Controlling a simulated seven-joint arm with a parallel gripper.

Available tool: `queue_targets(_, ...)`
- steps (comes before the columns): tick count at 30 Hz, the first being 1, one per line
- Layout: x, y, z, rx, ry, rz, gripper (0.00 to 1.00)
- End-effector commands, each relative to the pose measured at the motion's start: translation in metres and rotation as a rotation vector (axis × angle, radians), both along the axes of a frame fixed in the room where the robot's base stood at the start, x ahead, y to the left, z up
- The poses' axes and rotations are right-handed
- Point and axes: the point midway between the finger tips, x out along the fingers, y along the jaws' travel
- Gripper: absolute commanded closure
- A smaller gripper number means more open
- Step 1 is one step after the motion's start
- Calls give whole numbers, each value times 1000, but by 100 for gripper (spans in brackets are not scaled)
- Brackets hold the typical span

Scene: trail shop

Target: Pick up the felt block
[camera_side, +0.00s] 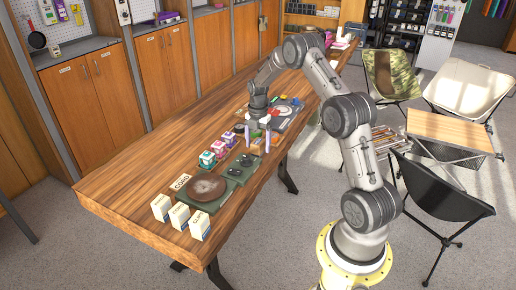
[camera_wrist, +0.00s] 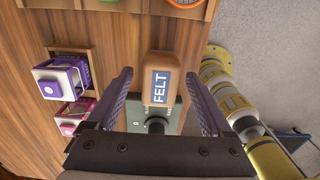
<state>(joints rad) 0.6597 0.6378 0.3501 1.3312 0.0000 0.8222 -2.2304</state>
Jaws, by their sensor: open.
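The felt block (camera_wrist: 159,64) is a tan wooden block with a dark blue label reading FELT. In the wrist view it lies between my gripper's two fingers, toward the far end of the jaws. My gripper (camera_wrist: 163,95) is open, with a finger on each side of the block and clear gaps between. In the side view my gripper (camera_side: 257,135) points down low over the table, and the block is too small to make out clearly there. I cannot tell the fingers' height over the block.
The wooden table (camera_side: 130,190) also holds several small coloured boxes, with a purple box (camera_wrist: 60,80) and a pink box (camera_wrist: 75,115) left of my gripper. A brown round dish (camera_side: 207,187) and several white cartons (camera_side: 160,207) stand at the near end. Camp chairs (camera_side: 440,190) stand right.

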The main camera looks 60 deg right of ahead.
Motion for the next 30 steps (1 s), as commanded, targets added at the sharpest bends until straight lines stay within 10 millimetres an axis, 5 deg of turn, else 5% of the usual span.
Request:
queue_targets(2, 0, 0, 0, 0, 0, 0, 17)
queue_targets(16, 0, 0, 0, 0, 0, 0, 100)
queue_targets(30, 1, 0, 12, -2, -3, 0, 100)
